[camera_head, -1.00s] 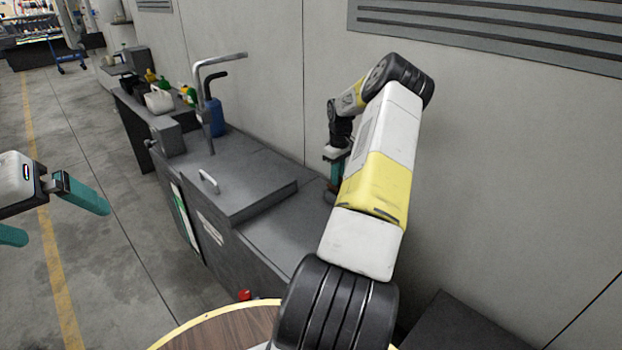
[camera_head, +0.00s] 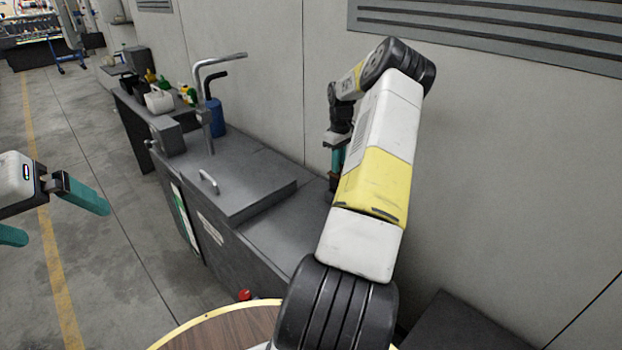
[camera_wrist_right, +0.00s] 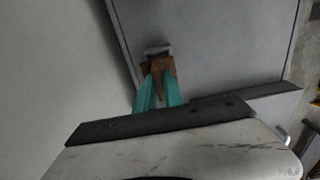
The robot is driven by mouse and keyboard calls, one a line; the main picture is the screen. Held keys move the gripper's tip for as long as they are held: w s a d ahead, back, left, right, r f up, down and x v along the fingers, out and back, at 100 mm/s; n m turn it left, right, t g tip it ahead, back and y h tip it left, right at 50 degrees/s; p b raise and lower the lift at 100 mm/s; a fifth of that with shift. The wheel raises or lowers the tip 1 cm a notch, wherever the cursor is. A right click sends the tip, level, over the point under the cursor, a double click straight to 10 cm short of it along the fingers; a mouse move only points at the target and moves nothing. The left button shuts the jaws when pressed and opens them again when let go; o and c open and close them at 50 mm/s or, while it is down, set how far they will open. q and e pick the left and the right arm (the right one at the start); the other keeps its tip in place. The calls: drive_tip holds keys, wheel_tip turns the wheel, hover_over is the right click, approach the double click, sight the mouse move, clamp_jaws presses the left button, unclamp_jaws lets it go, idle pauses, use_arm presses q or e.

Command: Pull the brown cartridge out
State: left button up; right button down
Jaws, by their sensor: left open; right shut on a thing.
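The brown cartridge (camera_wrist_right: 148,68) shows in the right wrist view at the tips of the teal fingers of my right gripper (camera_wrist_right: 158,80). That gripper is shut on it. A dark slot-like opening (camera_wrist_right: 157,50) lies just beyond the cartridge on the grey surface; I cannot tell whether the cartridge is clear of it. In the head view my right gripper (camera_head: 338,158) is at the back of the grey bench by the wall, partly hidden by my right arm. My left gripper (camera_head: 66,226) is open and empty over the floor at the left.
The grey bench (camera_head: 290,232) has a raised lid with a handle (camera_head: 209,183) and a bent tap-like pipe (camera_head: 207,105). A blue container (camera_head: 216,118) stands behind the pipe. The wall (camera_head: 500,150) is close behind my right arm. A round wooden tabletop (camera_head: 225,330) is in front.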

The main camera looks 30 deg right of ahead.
drive_tip(key=shift+r, duration=2.15)
